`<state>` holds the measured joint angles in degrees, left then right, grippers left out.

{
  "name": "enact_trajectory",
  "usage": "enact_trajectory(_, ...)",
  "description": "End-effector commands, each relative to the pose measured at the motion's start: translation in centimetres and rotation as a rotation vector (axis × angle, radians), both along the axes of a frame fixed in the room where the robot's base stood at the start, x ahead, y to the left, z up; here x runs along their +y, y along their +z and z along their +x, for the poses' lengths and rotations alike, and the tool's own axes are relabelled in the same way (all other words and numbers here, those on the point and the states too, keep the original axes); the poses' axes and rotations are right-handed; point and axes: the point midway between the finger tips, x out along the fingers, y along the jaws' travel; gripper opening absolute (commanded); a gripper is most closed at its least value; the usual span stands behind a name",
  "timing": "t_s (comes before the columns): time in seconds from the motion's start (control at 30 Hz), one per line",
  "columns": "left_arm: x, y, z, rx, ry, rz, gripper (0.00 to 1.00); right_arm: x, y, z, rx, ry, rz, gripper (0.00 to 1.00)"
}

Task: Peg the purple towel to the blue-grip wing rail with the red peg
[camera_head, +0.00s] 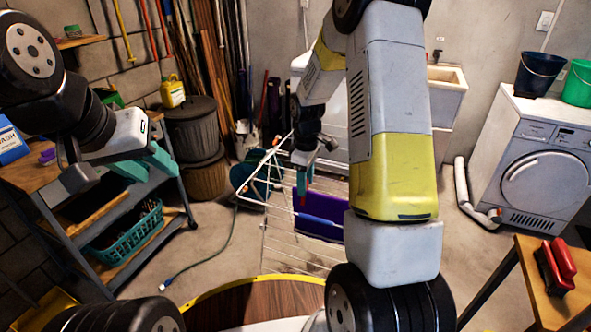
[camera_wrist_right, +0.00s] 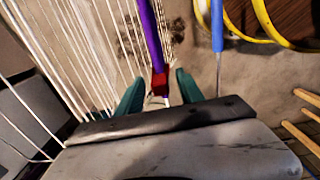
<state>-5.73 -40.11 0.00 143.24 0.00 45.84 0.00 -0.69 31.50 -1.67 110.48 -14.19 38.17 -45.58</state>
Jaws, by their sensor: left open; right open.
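The purple towel (camera_head: 318,228) hangs on the white drying rack, close to the blue grip (camera_head: 322,219). In the right wrist view the towel (camera_wrist_right: 149,38) shows as a narrow strip, and the blue grip (camera_wrist_right: 217,25) lies to its right, apart from it. The red peg (camera_wrist_right: 160,82) is at the near end of the purple strip, between the teal fingers of my right gripper (camera_wrist_right: 160,90). These fingers stand open, with gaps beside the peg. I cannot tell whether the peg bites the towel or a rail. My left gripper (camera_head: 152,166) is open and empty, near the shelf.
The drying rack (camera_head: 283,245) has many thin wires. A shelf cart with a teal basket (camera_head: 124,234) stands left. A washing machine (camera_head: 535,165) is at the right, and a wooden table with a red brush-like object (camera_head: 556,267) is at front right. A hose lies on the floor.

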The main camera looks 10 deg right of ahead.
Motion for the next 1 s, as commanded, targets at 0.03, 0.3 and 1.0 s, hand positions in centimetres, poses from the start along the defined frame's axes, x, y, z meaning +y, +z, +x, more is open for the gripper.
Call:
enact_trajectory(0.03, 0.0, 0.0, 0.0, 0.0, 0.0, 0.0, 0.4, 0.0, 0.1, 0.0, -0.001, 0.0, 0.0, 0.44)
enact_trajectory(0.3, 0.0, 0.0, 0.0, 0.0, 0.0, 0.0, 0.4, 0.0, 3.7, 0.1, -0.005, -0.001, 0.0, 0.44)
enact_trajectory(1.0, 0.0, 0.0, 0.0, 0.0, 0.0, 0.0, 0.4, 0.9, 19.0, -7.6, -0.188, -0.332, 0.101, 0.44)
